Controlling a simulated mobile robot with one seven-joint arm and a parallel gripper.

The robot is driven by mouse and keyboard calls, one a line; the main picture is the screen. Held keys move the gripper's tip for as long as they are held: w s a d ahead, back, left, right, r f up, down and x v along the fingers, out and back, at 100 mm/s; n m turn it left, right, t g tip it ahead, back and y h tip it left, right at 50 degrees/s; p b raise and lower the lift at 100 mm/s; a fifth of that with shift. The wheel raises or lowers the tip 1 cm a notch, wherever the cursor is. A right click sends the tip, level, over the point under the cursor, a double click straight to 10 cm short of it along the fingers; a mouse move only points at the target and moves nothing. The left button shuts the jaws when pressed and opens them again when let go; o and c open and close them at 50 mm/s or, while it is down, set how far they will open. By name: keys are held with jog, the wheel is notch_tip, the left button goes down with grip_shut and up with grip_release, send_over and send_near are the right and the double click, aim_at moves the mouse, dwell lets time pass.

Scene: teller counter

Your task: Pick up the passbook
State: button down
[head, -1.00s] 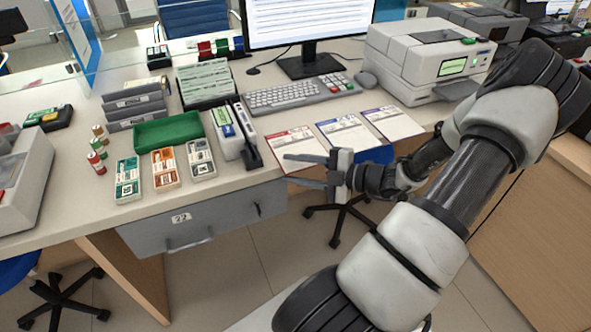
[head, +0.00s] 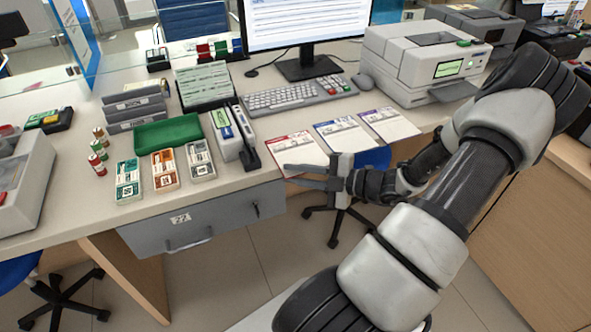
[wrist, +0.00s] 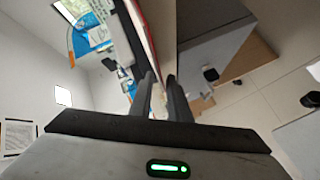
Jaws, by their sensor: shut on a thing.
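I cannot read which item is labelled as the passbook. A flat white booklet or sheet with a red header (head: 296,146) lies at the counter's front edge, leftmost of three similar pieces. My gripper (head: 288,174) is at its near edge, with one finger above the other. In the wrist view, my gripper (wrist: 160,88) has its two dark fingers close together, with a narrow gap. A thin red-edged piece (wrist: 146,30) runs towards that gap. The fingers are shut on the near edge of the red-headed piece. The gripped part is hidden between them.
Blue-headed (head: 344,135) and purple-headed (head: 388,124) pieces lie to the right. A drawer (head: 200,221) is below the counter. Open floor lies in front.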

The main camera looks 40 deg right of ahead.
jog(key=shift+s+a+f, duration=0.1)
jog(key=shift+s+a, duration=0.05)
jog(key=shift+s, duration=0.4)
jog(key=c, duration=1.6)
grip_release()
jog(key=shift+w, duration=0.1)
jog(key=p+v, duration=0.4)
jog(key=v, duration=1.3)
jog(key=shift+r, duration=0.25)
